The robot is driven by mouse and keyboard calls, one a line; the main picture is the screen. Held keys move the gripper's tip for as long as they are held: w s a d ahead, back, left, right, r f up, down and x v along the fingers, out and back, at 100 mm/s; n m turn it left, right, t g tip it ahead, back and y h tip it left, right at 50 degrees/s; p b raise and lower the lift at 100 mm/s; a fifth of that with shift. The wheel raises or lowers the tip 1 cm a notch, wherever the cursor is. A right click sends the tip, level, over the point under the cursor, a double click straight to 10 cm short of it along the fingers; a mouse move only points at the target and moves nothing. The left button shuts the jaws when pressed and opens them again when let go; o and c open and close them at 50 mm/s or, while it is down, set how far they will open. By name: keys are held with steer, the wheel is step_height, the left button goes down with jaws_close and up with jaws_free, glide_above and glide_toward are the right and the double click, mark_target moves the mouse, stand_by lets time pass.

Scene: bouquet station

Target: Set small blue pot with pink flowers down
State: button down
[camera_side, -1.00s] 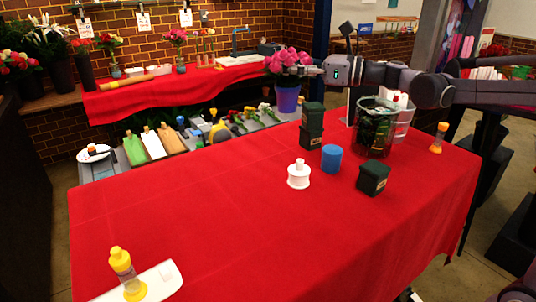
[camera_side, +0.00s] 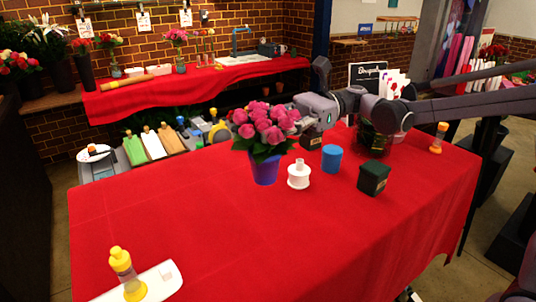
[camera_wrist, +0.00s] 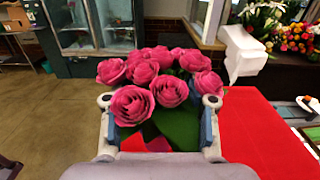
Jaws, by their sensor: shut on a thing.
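The small blue pot (camera_side: 264,171) with pink flowers (camera_side: 265,127) is upright over the red-covered table, just left of a white spool. I cannot tell whether its base touches the cloth. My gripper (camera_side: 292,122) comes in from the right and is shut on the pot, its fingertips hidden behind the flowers. In the wrist view the pink flowers (camera_wrist: 160,85) and green leaves fill the space between the fingers of my gripper (camera_wrist: 160,115).
The white spool (camera_side: 299,175), a blue cylinder (camera_side: 332,158) and a dark green box (camera_side: 373,178) stand right of the pot. A yellow-capped bottle (camera_side: 122,266) stands on a white tray (camera_side: 165,276) at front left. The red table (camera_side: 215,225) is clear between.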

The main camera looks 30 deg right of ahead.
mark_target(265, 155)
step_height(265, 155, down, 6)
steer(key=shift+a+r, duration=0.1)
steer(key=s+a+f, duration=0.1)
steer(key=a+f, duration=1)
steer(key=shift+s+a, duration=0.15)
steer(key=shift+a, duration=0.05)
steer(key=shift+f, duration=0.15)
steer(key=c, duration=0.6)
jaws_free()
steer(key=shift+f, duration=0.1)
